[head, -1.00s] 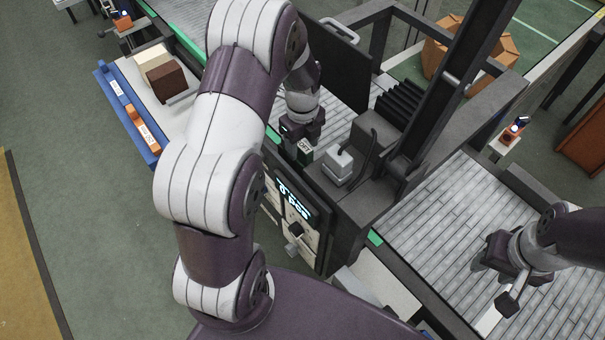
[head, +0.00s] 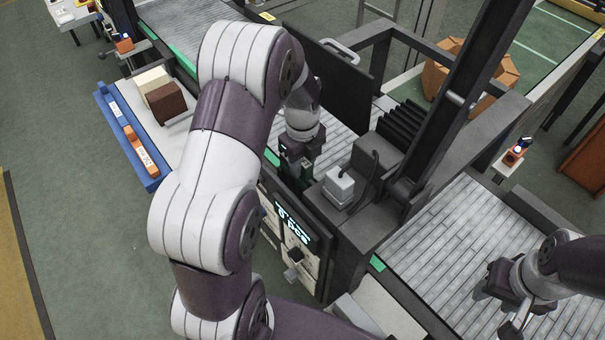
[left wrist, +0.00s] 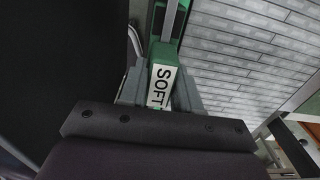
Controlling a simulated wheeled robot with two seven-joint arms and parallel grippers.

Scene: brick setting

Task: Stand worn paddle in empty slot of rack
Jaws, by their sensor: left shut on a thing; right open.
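My left gripper (head: 294,160) is shut on a green piece (left wrist: 162,78) with a white label reading "SOFT". The left wrist view shows the piece between both fingers, its far end extending along a green edge. I cannot tell whether this is the worn paddle; little of it shows in the head view. The gripper is beside the dark machine housing, above its display panel. My right gripper (head: 502,285) is open and empty over the grey slatted conveyor at the right. No rack with an empty slot can be made out for certain.
A dark upright panel (head: 336,78) and a dark post (head: 468,95) stand close by the left gripper. A grey box with a cable (head: 338,186) sits just right of it. A blue tray (head: 105,105) with orange items lies at left. The right conveyor (head: 440,240) is mostly clear.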

